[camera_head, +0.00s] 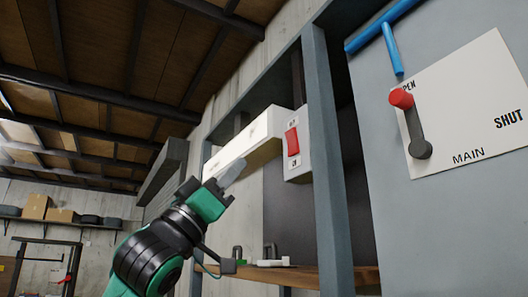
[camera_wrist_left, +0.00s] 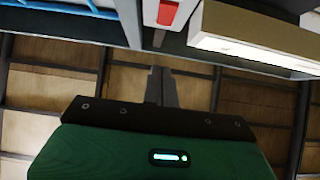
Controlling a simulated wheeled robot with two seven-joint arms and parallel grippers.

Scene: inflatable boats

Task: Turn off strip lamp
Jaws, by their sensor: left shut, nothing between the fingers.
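The strip lamp (camera_head: 245,140) is a long white box, glowing bright, under the upper part of a grey metal frame in the head view. A red rocker switch (camera_head: 292,142) sits on the white end plate (camera_head: 299,168) at the lamp's right end. My left gripper (camera_head: 238,166) is shut and empty, just in front of and below the lamp, left of the switch. In the left wrist view the shut fingers (camera_wrist_left: 162,75) point up toward the red switch (camera_wrist_left: 167,12), with the lit lamp (camera_wrist_left: 255,50) to the right. Contact with the lamp cannot be told. My right gripper is not in view.
A grey upright post (camera_head: 324,160) stands just right of the switch. Further right is a panel (camera_head: 465,105) with a red-knobbed lever (camera_head: 410,120) and blue pipes (camera_head: 385,30). A wooden shelf (camera_head: 310,276) lies below. Boxes (camera_head: 35,206) sit on a far shelf.

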